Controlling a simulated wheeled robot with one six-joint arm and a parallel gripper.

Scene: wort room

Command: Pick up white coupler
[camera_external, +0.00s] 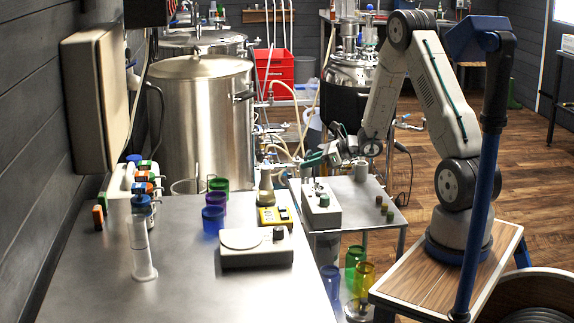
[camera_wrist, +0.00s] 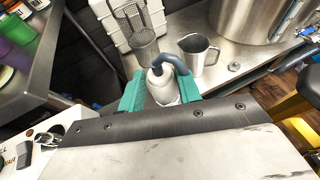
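My gripper (camera_wrist: 161,90) has two green fingers set apart in the wrist view. A white rounded piece with a bent blue-grey tube (camera_wrist: 163,84) shows in the gap between them; it may be the white coupler, but its shape is partly hidden by my gripper's dark front edge. I cannot tell whether the fingers touch it or whether it lies beyond them. In the external view my gripper (camera_external: 322,156) is above the small metal table, beside hose ends, and the white piece is too small to make out.
A metal jug (camera_wrist: 196,54) and a wire basket (camera_wrist: 143,43) stand close beyond the fingers. A white switch box (camera_external: 322,208) sits on the small metal table (camera_external: 357,212) below my gripper.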

